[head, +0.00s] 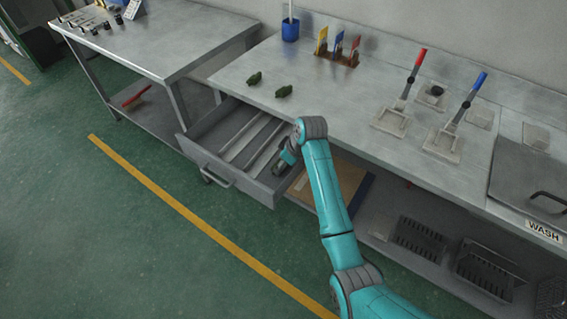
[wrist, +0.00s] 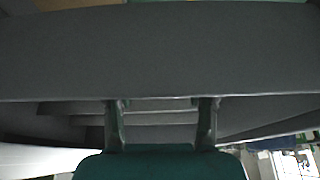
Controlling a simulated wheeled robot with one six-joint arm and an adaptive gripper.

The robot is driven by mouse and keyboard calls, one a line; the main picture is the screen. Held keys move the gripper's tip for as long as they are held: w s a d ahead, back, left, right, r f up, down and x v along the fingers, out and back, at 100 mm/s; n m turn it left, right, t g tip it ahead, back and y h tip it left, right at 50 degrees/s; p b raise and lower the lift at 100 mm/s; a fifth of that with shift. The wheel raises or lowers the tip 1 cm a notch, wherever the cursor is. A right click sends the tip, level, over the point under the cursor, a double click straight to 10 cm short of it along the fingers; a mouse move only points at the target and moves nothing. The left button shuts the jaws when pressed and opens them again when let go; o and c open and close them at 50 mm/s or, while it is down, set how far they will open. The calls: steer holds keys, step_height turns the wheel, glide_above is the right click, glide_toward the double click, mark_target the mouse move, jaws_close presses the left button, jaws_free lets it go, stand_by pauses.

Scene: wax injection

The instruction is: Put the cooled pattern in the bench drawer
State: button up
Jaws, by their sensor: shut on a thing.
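The bench drawer (head: 235,176) stands pulled out under the bench top, with its bar handle (head: 214,176) on the front. Pale strips divide the inside. My gripper (head: 262,158) reaches down into the right part of the open drawer, well away from the handle. In the wrist view, the two fingers of my gripper (wrist: 161,108) stand apart beside a broad dark grey panel. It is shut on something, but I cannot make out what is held. Two small dark green pieces (head: 254,78) (head: 283,91) lie on the bench top above the drawer.
A blue cup (head: 290,30) and a rack of coloured tools (head: 338,55) stand at the bench's back. Moulds with red and blue handles (head: 391,120) (head: 442,143) sit to the right. Another table (head: 150,45) stands left. The green floor before the drawer is clear.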

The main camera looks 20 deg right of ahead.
steer(key=shift+f, duration=0.15)
steer(key=o, duration=1.1)
steer(key=v, duration=1.2)
